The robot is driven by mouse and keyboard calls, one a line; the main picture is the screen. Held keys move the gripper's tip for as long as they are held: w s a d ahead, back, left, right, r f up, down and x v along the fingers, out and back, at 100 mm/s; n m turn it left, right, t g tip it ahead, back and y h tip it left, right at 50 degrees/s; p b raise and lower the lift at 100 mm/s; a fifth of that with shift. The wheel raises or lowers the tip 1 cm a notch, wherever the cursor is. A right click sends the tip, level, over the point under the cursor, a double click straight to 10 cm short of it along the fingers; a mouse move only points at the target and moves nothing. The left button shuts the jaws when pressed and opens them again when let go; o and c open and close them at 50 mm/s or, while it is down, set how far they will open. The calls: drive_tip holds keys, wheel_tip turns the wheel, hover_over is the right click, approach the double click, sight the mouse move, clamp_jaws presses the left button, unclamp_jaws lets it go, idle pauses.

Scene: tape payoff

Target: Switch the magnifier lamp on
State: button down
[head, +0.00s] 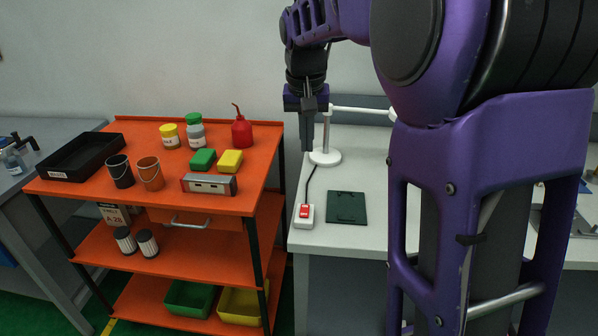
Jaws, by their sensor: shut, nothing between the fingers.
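The magnifier lamp has a white round base (325,157) and a white post on the light grey bench, with a white arm (362,111) reaching right behind my arm. Its head is hidden behind my arm. A dark cord runs from near the base to a white switch box (304,216) with a red rocker (304,211) at the bench's front left. I cannot tell the rocker's position or whether the lamp is lit. My gripper (308,147) is shut and empty, pointing down above the bench's left edge, behind and above the switch, apart from it.
A dark green plate (346,207) lies right of the switch. An orange trolley (215,200) stands left of the bench, carrying a black tray (80,157), jars, buckets, sponges and a red oil can (241,131). My arm blocks much of the right side.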

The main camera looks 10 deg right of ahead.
sight(308, 206)
drive_tip(key=shift+s+f+m, duration=0.4)
drive_tip(key=shift+s+f, duration=0.05)
drive_tip(key=shift+f, duration=0.4)
drive_tip(key=f+b, duration=0.1)
drive_tip(key=f, duration=0.3)
drive_tip(key=w+f, duration=0.1)
drive_tip(key=f, duration=0.4)
drive_tip(key=w+f+b, duration=0.1)
drive_tip(key=f, duration=0.3)
drive_tip(key=shift+d+f+b, duration=0.35)
drive_tip(key=shift+f, duration=0.05)
drive_tip(key=shift+g+p, duration=0.3)
drive_tip(key=shift+p, duration=0.05)
